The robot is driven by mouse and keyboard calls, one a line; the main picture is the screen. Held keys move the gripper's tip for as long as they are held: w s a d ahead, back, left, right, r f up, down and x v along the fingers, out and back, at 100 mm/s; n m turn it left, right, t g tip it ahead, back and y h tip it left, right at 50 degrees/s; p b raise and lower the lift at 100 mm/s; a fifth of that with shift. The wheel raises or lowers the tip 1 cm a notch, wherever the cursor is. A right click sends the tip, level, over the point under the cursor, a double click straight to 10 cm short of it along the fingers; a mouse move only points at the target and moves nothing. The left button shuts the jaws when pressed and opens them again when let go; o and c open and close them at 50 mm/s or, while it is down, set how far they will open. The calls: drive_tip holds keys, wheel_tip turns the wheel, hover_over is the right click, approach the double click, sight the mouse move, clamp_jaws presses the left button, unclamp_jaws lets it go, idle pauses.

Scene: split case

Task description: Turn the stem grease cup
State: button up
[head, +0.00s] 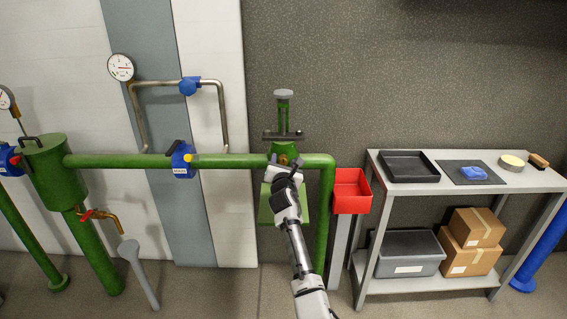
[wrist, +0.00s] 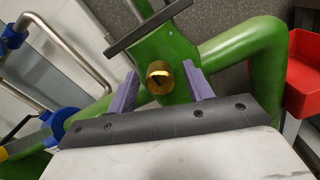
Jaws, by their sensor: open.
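The stem grease cup (wrist: 159,77) is a small brass round piece with a dark slot on its face, on the front of the green valve body in the wrist view. In the head view the brass cup (head: 283,159) shows just above my gripper (head: 287,172). In the wrist view my gripper (wrist: 160,92) is open, its two purple fingers standing apart to the left and right of the cup. The cup appears between the fingertips with gaps on both sides; I cannot tell how far ahead it is. The green valve (head: 284,115) rises above with a dark crossbar.
A red bin (head: 351,191) hangs right of the green pipe (head: 230,161); it also shows in the wrist view (wrist: 304,75). A blue valve (head: 182,159) sits left along the pipe. A grey shelf table (head: 460,183) with trays and boxes stands at right.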

drive_tip(key=shift+c, duration=0.4)
drive_tip(key=c, duration=0.9)
drive_tip(key=shift+m, duration=0.3)
